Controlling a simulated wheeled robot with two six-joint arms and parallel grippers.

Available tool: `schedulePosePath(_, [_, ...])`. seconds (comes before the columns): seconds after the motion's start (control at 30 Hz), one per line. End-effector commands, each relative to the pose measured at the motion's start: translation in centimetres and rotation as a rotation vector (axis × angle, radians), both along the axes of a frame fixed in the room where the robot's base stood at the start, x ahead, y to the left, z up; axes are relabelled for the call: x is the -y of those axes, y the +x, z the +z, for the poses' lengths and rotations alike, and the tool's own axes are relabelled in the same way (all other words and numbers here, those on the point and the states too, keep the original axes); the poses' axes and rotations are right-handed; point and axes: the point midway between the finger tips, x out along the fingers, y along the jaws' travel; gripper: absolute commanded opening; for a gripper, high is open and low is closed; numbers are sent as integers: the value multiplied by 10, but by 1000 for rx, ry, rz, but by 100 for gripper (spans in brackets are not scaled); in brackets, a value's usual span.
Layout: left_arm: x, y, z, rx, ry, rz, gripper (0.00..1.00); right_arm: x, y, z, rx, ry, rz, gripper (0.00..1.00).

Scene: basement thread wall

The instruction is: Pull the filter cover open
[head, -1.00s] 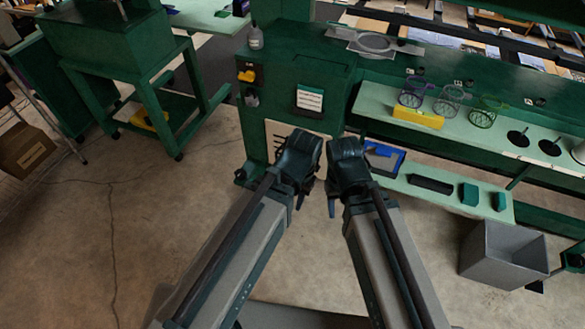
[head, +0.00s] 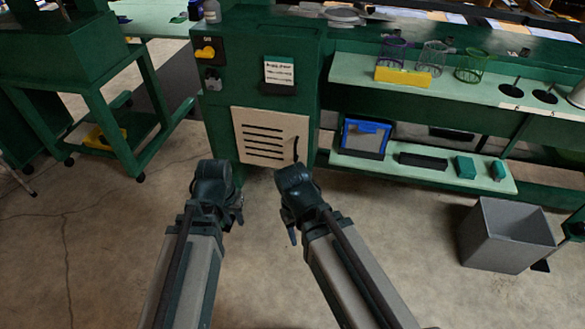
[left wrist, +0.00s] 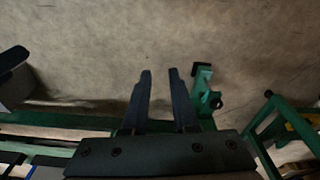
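The filter cover (head: 268,137) is a beige panel with several dark horizontal slots, low on the front of the green machine cabinet (head: 225,120). It looks shut. A dark curved handle (head: 296,149) shows at its right side. My left gripper (head: 238,212) is in front of and below the cover, apart from it. In the left wrist view its two fingers (left wrist: 160,95) stand apart with nothing between them, over bare floor. My right gripper (head: 292,234) is below and in front of the cover's right side, apart from it; its finger opening does not show clearly.
A green bench (head: 440,88) with wire cups and a yellow block stands right of the cabinet. A low shelf (head: 425,172) beneath holds a blue-framed item. A grey bin (head: 505,237) stands at the right. The floor before the cabinet is clear.

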Motion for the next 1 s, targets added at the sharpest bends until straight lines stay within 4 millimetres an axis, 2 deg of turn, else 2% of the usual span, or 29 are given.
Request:
schedulePosePath(0.03, [0, 8, -27, 31, -20, -4, 27, 0, 0, -28, 0, 0, 0, 50])
schedulePosePath(0.13, [8, 26, -45, 119, -74, -39, 27, 0, 0, -51, 0, -1, 0, 50])
schedulePosePath(0.2, [24, 46, -51, 227, -129, -91, 27, 0, 0, -65, 0, -1, 1, 50])
schedulePosePath(0.27, [41, 63, -45, 331, -176, -142, 27, 0, 0, -69, 1, -2, 1, 50])
schedulePosePath(0.4, [80, 96, -14, 572, -257, -243, 27, 0, 0, -70, 1, -2, 1, 50])
schedulePosePath(0.6, [119, 125, 38, 871, -315, -310, 27, 0, 0, -69, 1, -2, 1, 50])
schedulePosePath(0.7, [127, 133, 55, 963, -320, -314, 27, 0, 0, -69, 1, -2, 1, 50])
schedulePosePath(0.8, [130, 136, 64, 1008, -320, -314, 27, 0, 0, -69, 1, -2, 1, 50])
schedulePosePath(1.0, [130, 137, 65, 1020, -318, -313, 27, 0, 0, -70, 1, -2, 1, 50])
